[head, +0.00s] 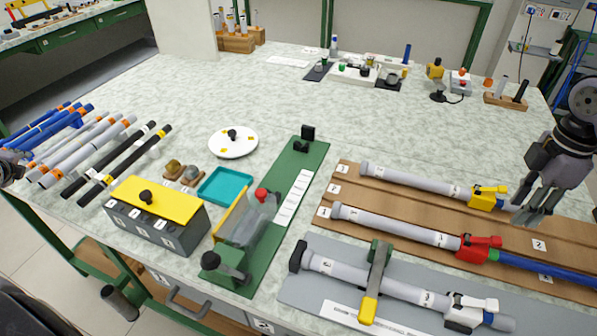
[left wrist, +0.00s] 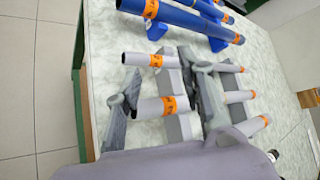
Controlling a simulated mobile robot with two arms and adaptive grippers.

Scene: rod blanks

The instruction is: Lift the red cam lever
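The red cam lever (head: 480,243) is part of a red clamp on the middle tube assembly, where the grey tube (head: 390,224) meets a blue tube (head: 545,273). It appears to lie low along the clamp. My right gripper (head: 530,216) points down beyond and to the right of the red clamp, apart from it, near the yellow clamp (head: 487,197). Its finger gap is not clear. My left gripper (head: 8,168) is at the left edge of the head view. In the left wrist view its fingers (left wrist: 165,98) are spread, over grey tubes with orange labels (left wrist: 169,104).
A white clamp (head: 466,312) and green strap holder (head: 377,270) sit on the nearest tube. A green fixture (head: 300,160), yellow-lidded box (head: 150,200) and teal tray (head: 226,185) stand left of the brown board (head: 350,185).

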